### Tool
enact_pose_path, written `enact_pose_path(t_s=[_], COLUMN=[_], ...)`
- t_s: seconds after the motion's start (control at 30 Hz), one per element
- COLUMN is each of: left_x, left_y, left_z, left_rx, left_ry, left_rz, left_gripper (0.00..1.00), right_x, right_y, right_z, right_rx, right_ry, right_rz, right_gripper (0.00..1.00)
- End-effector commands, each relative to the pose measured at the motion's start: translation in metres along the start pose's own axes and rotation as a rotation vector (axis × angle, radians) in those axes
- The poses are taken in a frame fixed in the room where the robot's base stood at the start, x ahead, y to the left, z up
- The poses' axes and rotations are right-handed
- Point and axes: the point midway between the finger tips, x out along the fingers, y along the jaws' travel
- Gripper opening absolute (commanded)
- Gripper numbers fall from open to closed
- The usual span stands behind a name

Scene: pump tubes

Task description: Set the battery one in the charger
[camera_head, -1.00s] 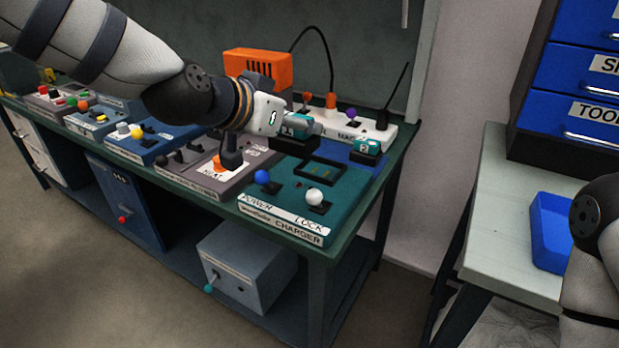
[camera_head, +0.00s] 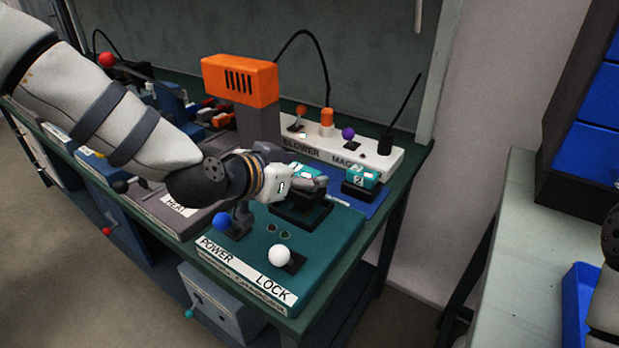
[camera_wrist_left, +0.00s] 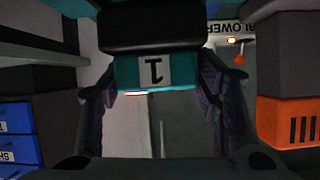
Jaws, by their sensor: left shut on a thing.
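My left gripper (camera_head: 318,184) is shut on battery one (camera_head: 297,170), a teal block with a white label marked 1. It also shows between the fingers in the left wrist view (camera_wrist_left: 130,72). The charger (camera_head: 330,240) is a teal box with a blue-knobbed power lever (camera_head: 221,221) and a white-knobbed lock lever (camera_head: 280,255). Battery one is at the charger's dark slot (camera_head: 300,212), which the gripper partly covers. I cannot tell whether the battery is seated or just above it. My right gripper is out of view.
Battery two (camera_head: 361,177) stands on a blue pad (camera_head: 368,202) behind the charger. A white strip labelled blower (camera_head: 345,150) with knobs runs along the back. An orange-topped device (camera_head: 240,80) stands to the left. The charger's front right is clear.

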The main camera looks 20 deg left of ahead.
Motion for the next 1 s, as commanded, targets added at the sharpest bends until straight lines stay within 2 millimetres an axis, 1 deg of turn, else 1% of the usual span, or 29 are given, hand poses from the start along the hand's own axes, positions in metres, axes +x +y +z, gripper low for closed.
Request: enact_pose_path(t_s=[0.03, 0.1, 0.27, 0.3, 0.37, 0.67, 0.73, 0.77, 0.87, 1.0], left_x=[0.018, 0.022, 0.019, 0.019, 0.018, 0.018, 0.013, 0.010, -0.009, -0.046], left_y=[0.001, 0.001, 0.001, 0.001, 0.001, 0.000, 0.000, 0.000, -0.001, -0.001], left_z=[0.029, 0.034, 0.030, 0.030, 0.029, 0.026, 0.024, 0.023, 0.018, 0.014], left_rx=[-0.015, -0.014, -0.009, -0.009, -0.008, -0.007, -0.006, -0.006, -0.003, -0.001], left_ry=[-0.036, -0.032, -0.028, -0.029, -0.027, -0.021, -0.019, -0.018, -0.009, -0.002], left_rz=[0.009, 0.008, 0.008, 0.008, 0.007, 0.005, 0.005, 0.004, 0.002, 0.001], left_gripper=[0.00, 0.00, 0.00, 0.64, 0.77, 0.77, 0.77, 0.77, 0.77, 0.77], right_x=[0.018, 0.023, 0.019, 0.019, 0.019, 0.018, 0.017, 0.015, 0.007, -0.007], right_y=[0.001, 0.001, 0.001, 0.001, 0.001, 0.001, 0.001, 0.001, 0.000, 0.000], right_z=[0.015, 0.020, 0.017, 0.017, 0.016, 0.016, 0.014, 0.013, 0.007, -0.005], right_rx=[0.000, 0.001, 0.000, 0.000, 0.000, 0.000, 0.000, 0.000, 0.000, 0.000], right_ry=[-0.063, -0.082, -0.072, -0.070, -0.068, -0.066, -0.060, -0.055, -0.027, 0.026], right_rz=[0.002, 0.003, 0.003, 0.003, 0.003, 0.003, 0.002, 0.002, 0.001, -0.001], right_gripper=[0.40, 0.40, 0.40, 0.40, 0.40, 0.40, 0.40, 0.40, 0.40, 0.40])
